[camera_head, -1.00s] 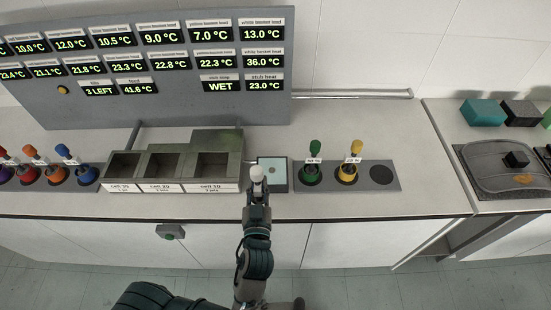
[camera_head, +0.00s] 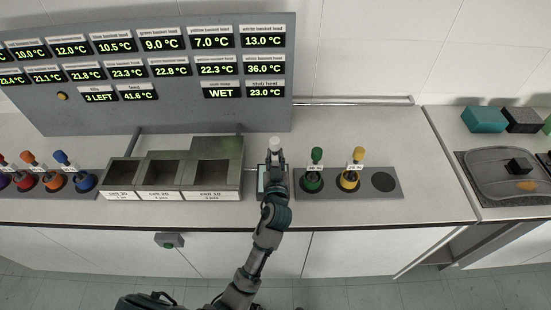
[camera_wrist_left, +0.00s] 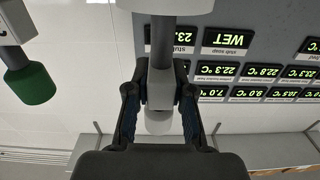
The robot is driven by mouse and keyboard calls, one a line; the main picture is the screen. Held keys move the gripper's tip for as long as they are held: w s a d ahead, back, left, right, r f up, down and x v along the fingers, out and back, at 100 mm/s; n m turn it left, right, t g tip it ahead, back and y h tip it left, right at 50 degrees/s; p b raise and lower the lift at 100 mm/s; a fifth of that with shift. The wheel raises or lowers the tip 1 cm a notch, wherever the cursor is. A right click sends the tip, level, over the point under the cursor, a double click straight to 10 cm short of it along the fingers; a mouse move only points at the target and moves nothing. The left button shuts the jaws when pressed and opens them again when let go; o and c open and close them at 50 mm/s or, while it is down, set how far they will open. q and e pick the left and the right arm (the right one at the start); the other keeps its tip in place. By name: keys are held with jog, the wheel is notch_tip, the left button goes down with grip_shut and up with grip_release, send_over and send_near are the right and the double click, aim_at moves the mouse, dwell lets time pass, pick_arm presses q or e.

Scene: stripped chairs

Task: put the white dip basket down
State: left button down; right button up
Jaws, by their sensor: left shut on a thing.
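The white dip basket's white handle top (camera_head: 275,143) rises above my left gripper (camera_head: 274,160), which is shut on it. The lower part of the basket is hidden behind my gripper and arm in the head view. In the left wrist view, the two fingers of my left gripper (camera_wrist_left: 160,105) close around the pale handle (camera_wrist_left: 158,122). The gripper is over or just behind the small square pad (camera_head: 262,182), which my arm mostly covers. I cannot tell whether the basket touches anything. My right gripper is not in view.
A grey holder (camera_head: 332,194) to the right has a green basket (camera_head: 315,172), a yellow basket (camera_head: 353,170) and an empty round spot (camera_head: 383,181). Metal cells (camera_head: 190,172) stand close on the left. Orange (camera_head: 34,167) and blue (camera_head: 72,172) baskets are farther left. A display panel (camera_head: 180,90) stands behind.

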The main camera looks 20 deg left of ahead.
pick_arm(q)
jog(key=shift+a+f, duration=0.2)
jog(key=shift+f, duration=0.4)
jog(key=shift+a+f, duration=0.15)
jog(key=shift+a, duration=0.25)
jog(key=c, duration=1)
grip_release()
jog(key=shift+a, duration=0.1)
jog(key=shift+s+d, duration=0.1)
jog(key=shift+d, duration=0.45)
jog(key=shift+s+d, duration=0.15)
jog(key=shift+s, duration=0.15)
jog(key=b+v, duration=0.2)
jog(key=v, duration=0.9)
jog(key=shift+s, duration=0.1)
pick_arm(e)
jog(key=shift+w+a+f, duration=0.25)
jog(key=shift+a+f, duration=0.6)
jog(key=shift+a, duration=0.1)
